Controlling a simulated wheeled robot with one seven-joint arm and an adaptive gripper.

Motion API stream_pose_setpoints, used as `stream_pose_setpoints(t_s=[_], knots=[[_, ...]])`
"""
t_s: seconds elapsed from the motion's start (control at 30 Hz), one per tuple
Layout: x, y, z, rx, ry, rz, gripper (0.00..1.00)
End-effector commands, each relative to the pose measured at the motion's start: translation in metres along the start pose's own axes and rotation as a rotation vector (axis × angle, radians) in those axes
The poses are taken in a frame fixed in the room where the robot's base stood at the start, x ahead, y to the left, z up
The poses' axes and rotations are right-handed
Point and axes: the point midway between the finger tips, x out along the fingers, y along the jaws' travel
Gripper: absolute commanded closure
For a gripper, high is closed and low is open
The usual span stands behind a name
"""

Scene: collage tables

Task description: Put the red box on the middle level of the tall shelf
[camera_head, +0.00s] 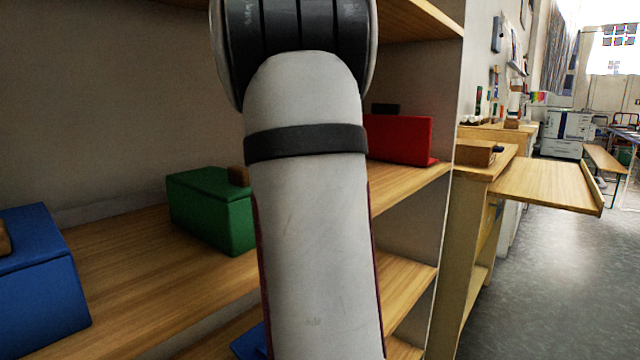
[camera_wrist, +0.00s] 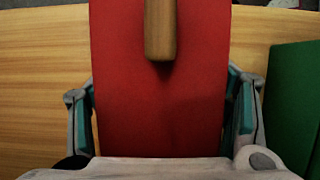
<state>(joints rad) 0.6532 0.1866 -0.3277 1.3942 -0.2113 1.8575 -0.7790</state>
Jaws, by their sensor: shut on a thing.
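The red box (camera_head: 405,140) is at the right end of a wooden shelf board (camera_head: 415,182) in the head view, partly hidden behind my arm. Its underside is on or very close to the board; I cannot tell which. In the wrist view the red box (camera_wrist: 160,110) fills the middle, with a wooden handle (camera_wrist: 160,30) on top. My gripper (camera_wrist: 163,105) is shut on it, one finger along each side. In the head view my gripper is hidden behind my arm. The tall shelf has another board (camera_head: 420,15) above and one (camera_head: 405,280) below.
A green box (camera_head: 212,208) stands on the same board left of my arm; it also shows in the wrist view (camera_wrist: 295,105). A blue box (camera_head: 40,280) stands further left. The shelf's side panel (camera_head: 450,100) is close right of the red box. Open floor lies right.

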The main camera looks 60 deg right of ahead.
Motion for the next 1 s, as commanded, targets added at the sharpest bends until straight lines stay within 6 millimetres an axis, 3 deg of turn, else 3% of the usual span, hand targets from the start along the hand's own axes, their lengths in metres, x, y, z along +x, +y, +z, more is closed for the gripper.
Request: stream_pose_setpoints(t_s=[0.1, 0.13, 0.2, 0.23, 0.57, 0.83, 1.0], knots=[[0.002, 0.000, -0.001, 0.000, 0.000, 0.000, 0.59], [0.003, 0.000, -0.001, 0.000, 0.000, 0.000, 0.27], [0.003, 0.000, -0.001, 0.000, 0.000, 0.000, 0.11], [0.003, 0.000, -0.001, 0.000, 0.000, 0.000, 0.09], [0.002, 0.000, -0.001, 0.000, 0.000, 0.000, 0.09], [-0.015, 0.000, 0.001, -0.001, 0.000, 0.000, 0.09], [-0.030, 0.001, -0.035, -0.003, -0.003, 0.000, 0.09]])
